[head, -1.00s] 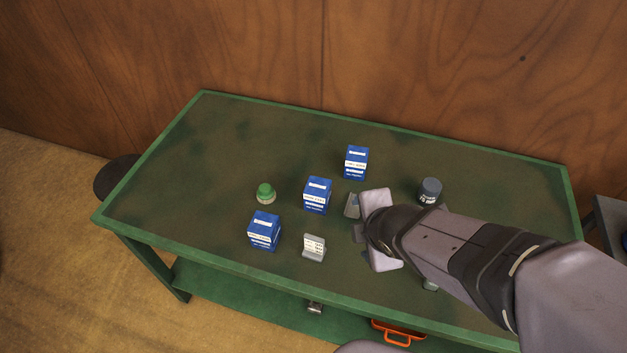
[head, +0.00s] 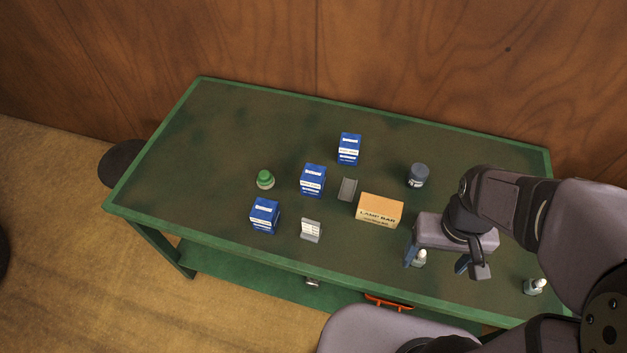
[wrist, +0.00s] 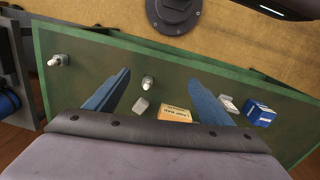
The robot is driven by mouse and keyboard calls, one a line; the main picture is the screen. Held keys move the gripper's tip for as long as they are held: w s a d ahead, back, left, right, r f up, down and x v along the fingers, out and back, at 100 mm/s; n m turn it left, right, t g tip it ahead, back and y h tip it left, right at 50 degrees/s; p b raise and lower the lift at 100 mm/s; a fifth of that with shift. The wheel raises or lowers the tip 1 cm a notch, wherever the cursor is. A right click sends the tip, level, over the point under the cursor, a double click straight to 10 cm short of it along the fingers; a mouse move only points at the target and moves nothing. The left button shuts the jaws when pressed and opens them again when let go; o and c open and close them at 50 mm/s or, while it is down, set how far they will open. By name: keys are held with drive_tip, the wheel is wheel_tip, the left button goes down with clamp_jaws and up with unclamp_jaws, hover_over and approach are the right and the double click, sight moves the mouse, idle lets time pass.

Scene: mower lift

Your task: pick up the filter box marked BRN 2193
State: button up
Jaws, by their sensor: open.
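Three blue-and-white filter boxes stand on the green bench: a back one (head: 349,148), a middle one (head: 313,181) and a front-left one (head: 265,216). Their label print is too small for me to read, so I cannot tell which is BRN 2193. One blue box (wrist: 259,114) shows at the right in the wrist view, beyond the right finger. My gripper (head: 437,262) is open and empty over the bench's front right part, well right of all three boxes. Its two blue fingers (wrist: 160,80) are spread wide in the wrist view.
A dark can (head: 418,175), a green-capped jar (head: 265,179) and grey holders (head: 311,230) also stand there.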

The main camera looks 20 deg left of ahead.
sight(310, 181)
drive_tip(key=w+a+f+n+t+h+b, duration=0.3)
drive_tip(key=w+f+n+b, duration=0.4)
drive_tip(key=n+b, duration=0.2)
drive_tip(key=w+a+f+n+t+h+b, duration=0.2)
drive_tip(key=w+a+f+n+b, duration=0.2)
drive_tip(key=w+f+n+b, duration=0.35)
drive_tip(key=w+a+f+n+t+y+b, duration=0.1)
drive_tip(key=a+n+t+y+b, duration=0.1)
drive_tip(key=a+n, duration=0.4)
drive_tip(key=w+a+f+n+t+y+b, duration=0.1)
drive_tip(key=w+a+f+n+t+b, duration=0.1)
drive_tip(key=a+n+b, duration=0.4)
drive_tip(key=w+a+f+n+t+y+b, duration=0.1)
drive_tip(key=a+n+t+b, duration=0.3)
drive_tip(key=a, duration=0.9)
drive_tip(key=shift+w+a+f+n+t+y, duration=0.15)
drive_tip(key=shift+w+n+y, duration=0.1)
drive_tip(key=shift+n+y, duration=0.2)
drive_tip(key=shift+w+a+f+n+t+y, duration=0.15)
drive_tip(key=shift+w+n+y, duration=0.15)
drive_tip(key=shift+n, duration=0.2)
drive_tip(key=shift+a+r+n, duration=0.3)
drive_tip(key=shift+a, duration=0.05)
drive_tip(key=shift+w+d+f, duration=0.1)
drive_tip(key=shift+w, duration=0.3)
drive_tip(key=x, duration=0.6)
drive_tip(key=shift+p, duration=0.3)
drive_tip(key=shift+w, duration=0.15)
